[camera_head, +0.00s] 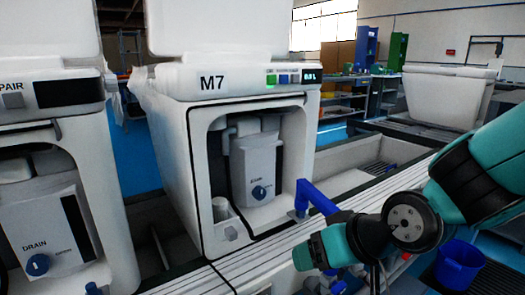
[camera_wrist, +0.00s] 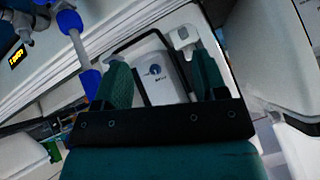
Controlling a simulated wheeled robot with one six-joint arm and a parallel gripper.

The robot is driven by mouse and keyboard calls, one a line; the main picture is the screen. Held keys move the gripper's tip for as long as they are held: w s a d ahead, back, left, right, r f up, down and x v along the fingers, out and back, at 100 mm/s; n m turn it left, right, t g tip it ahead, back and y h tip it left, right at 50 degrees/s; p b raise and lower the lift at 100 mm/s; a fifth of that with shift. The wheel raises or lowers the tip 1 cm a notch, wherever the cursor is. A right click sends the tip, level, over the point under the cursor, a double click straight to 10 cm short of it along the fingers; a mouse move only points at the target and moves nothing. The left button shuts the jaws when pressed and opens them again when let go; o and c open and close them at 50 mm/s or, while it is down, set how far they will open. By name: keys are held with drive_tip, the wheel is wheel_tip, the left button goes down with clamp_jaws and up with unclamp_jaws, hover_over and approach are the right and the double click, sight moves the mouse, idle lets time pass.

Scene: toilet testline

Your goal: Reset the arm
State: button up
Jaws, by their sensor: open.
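My teal and dark grey arm comes in from the right side of the head view, bent in front of the M7 toilet unit (camera_head: 190,150). My gripper (camera_wrist: 160,62) shows in the wrist view with its two green fingers spread apart. Nothing is between the fingers. Beyond them is the open bay of a white unit with a grey-white tank (camera_wrist: 152,72) bearing a blue knob. The fingers appear apart from the tank. In the head view the gripper's fingers cannot be made out clearly.
A blue lever (camera_head: 316,196) sticks out at the M7 unit's lower right, close to my arm. Another white unit with a DRAIN tank (camera_head: 40,232) stands at left. A pale rail (camera_head: 300,240) runs along the front. A blue bin (camera_head: 458,264) is at lower right.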

drive_tip(key=s+d+r+n+g+h, duration=0.1)
drive_tip(key=s+d+r+g, duration=0.2)
drive_tip(key=s, duration=0.4)
drive_tip(key=s+d+r+n+g+h, duration=0.1)
drive_tip(key=s+d+r+n+g, duration=0.15)
drive_tip(key=s, duration=0.35)
wheel_tip(320, 180, up, 31)
drive_tip(key=s+p, duration=0.1)
drive_tip(key=p, duration=3)
drive_tip(key=shift+s, duration=0.25)
drive_tip(key=shift+m+g, duration=0.25)
